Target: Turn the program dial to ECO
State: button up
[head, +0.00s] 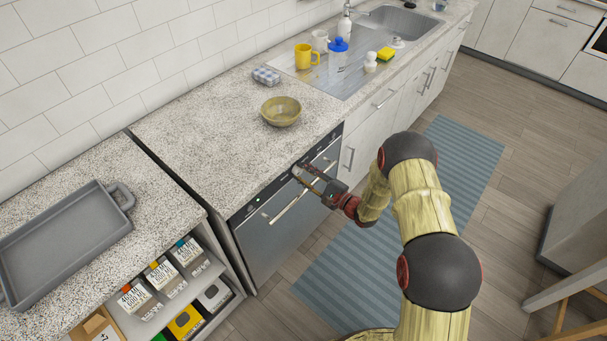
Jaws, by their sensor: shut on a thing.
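The dishwasher (265,245) is built in under the speckled counter, with a dark control strip (258,203) along its top edge and a bar handle below. A small green light shows near the strip's left end. The program dial (296,170) is a small round knob on the strip, partly covered by my gripper. My gripper (303,174) reaches in from the right and its fingers are shut on the dial. The dial's markings, including ECO, are too small to read, so its setting cannot be told.
A tan bowl (281,111) and a checked item (266,76) sit on the counter above. A yellow mug (304,56) stands by the sink (399,22). A grey tray (60,245) lies on the left counter, above shelves of boxes. A blue striped rug (455,160) covers the floor in front.

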jog(key=shift+c, duration=0.7)
jog(key=shift+m, duration=0.3)
jog(key=m, duration=0.5)
jog(key=m+p, duration=0.1)
jog(key=m, duration=0.5)
jog(key=o, duration=1.1)
jog(key=shift+o, duration=0.2)
